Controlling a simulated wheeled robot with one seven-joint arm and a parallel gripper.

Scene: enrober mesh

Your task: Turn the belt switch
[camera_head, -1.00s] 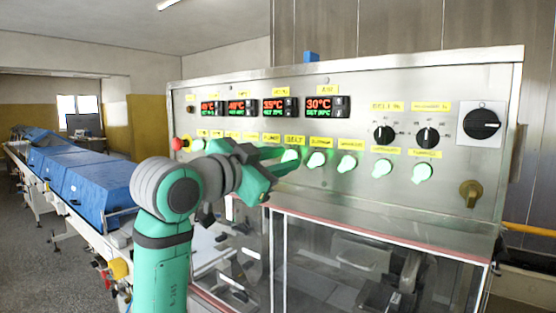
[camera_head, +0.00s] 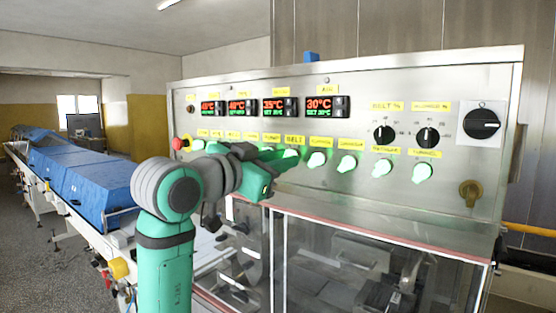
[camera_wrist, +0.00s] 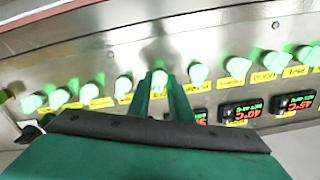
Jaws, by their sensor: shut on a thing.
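The belt switch (camera_head: 291,154) is a green-lit knob under the yellow BELT label (camera_head: 294,140) in the row on the steel control panel. My gripper (camera_head: 282,160) reaches it from the left in the head view and partly covers it. In the wrist view my two green fingers (camera_wrist: 162,88) stand on either side of the belt switch (camera_wrist: 159,78), shut on it. The knob's glowing tip shows between the fingertips. Its exact angle is hard to read.
Similar green-lit knobs flank it closely, such as one to the right (camera_head: 317,160). Temperature displays (camera_head: 318,107) sit above, and black dials (camera_head: 428,137) lie farther right. A red emergency button (camera_head: 178,143) is at the left. Clear guard panels (camera_head: 330,260) are below.

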